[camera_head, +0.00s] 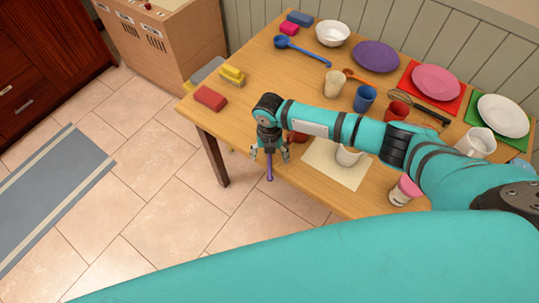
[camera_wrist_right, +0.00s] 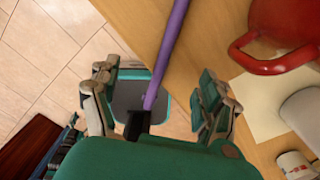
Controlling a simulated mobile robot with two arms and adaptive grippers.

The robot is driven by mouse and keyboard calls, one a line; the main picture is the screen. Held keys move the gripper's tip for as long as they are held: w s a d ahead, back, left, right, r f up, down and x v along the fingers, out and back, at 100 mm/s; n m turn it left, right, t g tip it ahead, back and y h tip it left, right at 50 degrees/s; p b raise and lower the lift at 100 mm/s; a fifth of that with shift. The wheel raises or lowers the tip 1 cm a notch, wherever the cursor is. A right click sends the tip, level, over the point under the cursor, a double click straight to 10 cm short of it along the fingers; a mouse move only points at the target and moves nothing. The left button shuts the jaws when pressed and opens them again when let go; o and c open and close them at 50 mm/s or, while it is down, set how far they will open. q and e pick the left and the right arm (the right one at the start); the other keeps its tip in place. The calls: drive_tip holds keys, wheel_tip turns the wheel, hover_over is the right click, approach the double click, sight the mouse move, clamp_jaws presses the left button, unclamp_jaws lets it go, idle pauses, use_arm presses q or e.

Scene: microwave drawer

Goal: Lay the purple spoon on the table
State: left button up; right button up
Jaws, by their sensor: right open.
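My right gripper (camera_head: 269,153) is at the table's near left edge, pointing down, with its fingers spread. The purple spoon (camera_head: 269,171) shows as a thin purple length below it, over or just beyond the edge. In the right wrist view the spoon's handle (camera_wrist_right: 168,50) runs from the top edge down between the spread fingers of my right gripper (camera_wrist_right: 160,100), with gaps on both sides. Its bowl is not visible. I cannot tell whether the spoon touches the wooden table (camera_head: 240,115). My left gripper is out of view.
A red mug (camera_wrist_right: 275,35) stands beside the gripper. A beige sheet (camera_head: 325,172) with a white cup (camera_head: 348,157) lies right of it. A red block (camera_head: 210,98) and yellow sponge (camera_head: 232,75) lie at the left corner. Bare wood lies behind the gripper.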

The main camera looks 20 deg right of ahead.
wheel_tip(320, 180, up, 11)
idle(0.3)
drive_tip(key=shift+f, duration=0.1)
